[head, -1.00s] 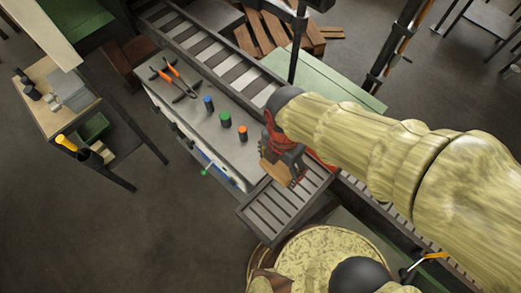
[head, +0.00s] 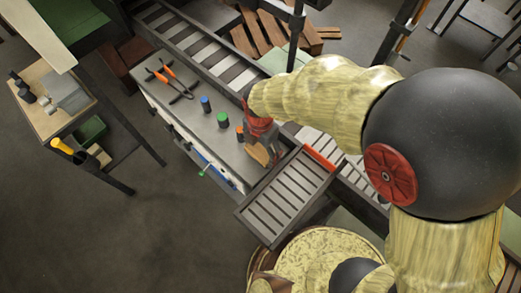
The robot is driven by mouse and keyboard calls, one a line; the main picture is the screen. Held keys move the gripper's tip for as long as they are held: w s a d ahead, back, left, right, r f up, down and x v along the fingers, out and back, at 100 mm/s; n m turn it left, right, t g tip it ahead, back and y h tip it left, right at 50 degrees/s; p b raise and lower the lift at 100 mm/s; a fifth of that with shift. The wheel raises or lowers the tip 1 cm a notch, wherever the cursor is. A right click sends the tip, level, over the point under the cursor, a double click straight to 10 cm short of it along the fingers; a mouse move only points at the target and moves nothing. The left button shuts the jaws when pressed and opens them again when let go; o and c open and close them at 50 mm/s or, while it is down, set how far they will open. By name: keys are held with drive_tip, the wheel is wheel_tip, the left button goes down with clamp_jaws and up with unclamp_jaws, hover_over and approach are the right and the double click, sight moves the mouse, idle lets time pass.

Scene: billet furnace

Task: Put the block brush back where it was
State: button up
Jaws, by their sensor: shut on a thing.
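The block brush (head: 258,155), a small tan wooden block, shows just below my gripper (head: 266,150), which is red and grey. My gripper is shut on the brush, by the near right end of the grey bench top. My arm and wrist hide part of the gripper from above. Whether the brush touches the bench top or hangs over it, I cannot tell.
The grey bench (head: 205,125) carries orange-handled tongs (head: 172,80) and blue (head: 205,104), green (head: 223,120) and orange (head: 240,133) capped cylinders. A slatted tray (head: 285,200) lies to the right. A roller conveyor (head: 200,45) runs behind. A small wooden table (head: 50,110) stands left.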

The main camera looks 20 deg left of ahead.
sight(261, 150)
drive_tip(key=shift+f, duration=0.3)
drive_tip(key=shift+f, duration=0.2)
drive_tip(key=o, duration=0.7)
drive_tip(key=shift+o, duration=0.2)
drive_tip(key=shift+r, duration=0.1)
wheel_tip(261, 150, up, 12)
drive_tip(key=p, duration=0.1)
drive_tip(key=shift+r, duration=0.1)
